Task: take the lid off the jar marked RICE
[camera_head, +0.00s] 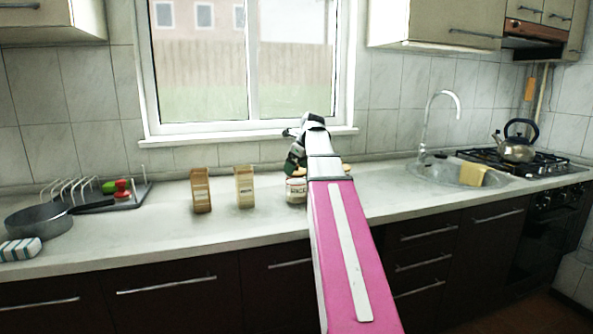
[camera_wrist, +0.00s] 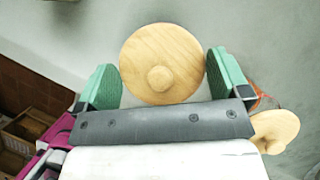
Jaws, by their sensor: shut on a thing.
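The jar marked RICE (camera_head: 297,190) stands on the counter, a pale jar just left of my arm in the head view. My gripper (camera_head: 297,164) is directly above it, pointing down. In the wrist view a round wooden lid with a knob (camera_wrist: 160,75) lies between the green fingertips of my gripper (camera_wrist: 165,82), which are closed against its sides. The jar body is hidden under the lid in the wrist view. I cannot tell whether the lid still rests on the jar.
A second wooden lid (camera_wrist: 276,129) shows beside the gripper. A pan (camera_head: 38,220) and dish rack (camera_head: 128,197) are farther left. The sink (camera_head: 450,174) and kettle (camera_head: 516,148) are right. Counter before the cartons is clear.

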